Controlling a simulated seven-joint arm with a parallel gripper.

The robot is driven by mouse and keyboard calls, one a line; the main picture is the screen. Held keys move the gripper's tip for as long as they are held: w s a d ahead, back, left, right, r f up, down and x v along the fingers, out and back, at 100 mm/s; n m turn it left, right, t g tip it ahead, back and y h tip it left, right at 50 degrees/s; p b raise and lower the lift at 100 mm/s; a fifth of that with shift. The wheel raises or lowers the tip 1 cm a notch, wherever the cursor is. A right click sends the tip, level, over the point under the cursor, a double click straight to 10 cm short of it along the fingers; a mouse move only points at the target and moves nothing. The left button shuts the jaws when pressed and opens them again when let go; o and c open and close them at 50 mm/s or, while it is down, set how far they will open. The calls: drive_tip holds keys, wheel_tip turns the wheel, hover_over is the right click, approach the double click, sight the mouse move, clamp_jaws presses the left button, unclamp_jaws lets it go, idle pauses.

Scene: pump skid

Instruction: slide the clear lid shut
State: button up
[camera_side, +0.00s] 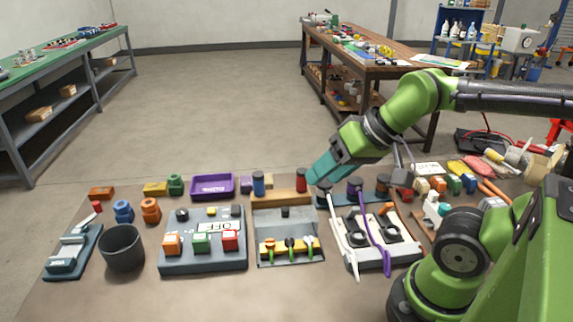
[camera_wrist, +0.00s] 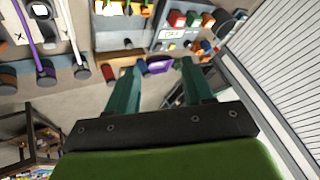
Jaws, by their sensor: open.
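A shallow grey box (camera_side: 262,262) stands at the middle of the bench, with a row of green-handled valves (camera_side: 290,248) in its front part. A clear lid (camera_side: 270,222) seems to cover the back part, with a dark knob (camera_side: 285,212) on it; its edges are hard to make out. In the wrist view the box (camera_wrist: 120,29) shows partly at the top edge. My gripper (camera_side: 314,178) is open and empty, above and behind the box, near the red cylinder at the back. Its two teal fingers are spread apart in the wrist view (camera_wrist: 158,70).
A wooden block (camera_side: 282,198) with blue and red cylinders stands right behind the box. A button panel (camera_side: 203,262) is at the left, and a panel with white and purple cables (camera_side: 376,258) at the right. A purple tray (camera_side: 213,195) lies behind.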

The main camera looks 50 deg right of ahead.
drive_tip(key=w+d+f+g, duration=0.1)
drive_tip(key=w+d+f+m, duration=0.1)
drive_tip(key=w, duration=0.1)
drive_tip(key=w+d+m+g, duration=0.1)
drive_tip(key=w, duration=0.1)
drive_tip(key=shift+d+f+g+h, duration=0.3)
drive_tip(key=shift+f, duration=0.1)
clamp_jaws()
drive_tip(key=m+g+y, duration=0.2)
drive_tip(key=m+g, duration=0.3)
drive_tip(key=m, duration=0.2)
approach(285, 219)
drive_tip(key=w+d+r, duration=0.1)
drive_tip(key=d+r, duration=0.2)
drive_tip(key=d, duration=0.2)
drive_tip(key=shift+w+m+g, duration=0.5)
drive_tip(key=shift+w+m, duration=0.2)
drive_tip(key=shift+y, duration=0.3)
drive_tip(key=x, duration=0.9)
drive_tip(key=shift+a+r, duration=0.15)
drive_tip(key=shift+a, duration=0.15)
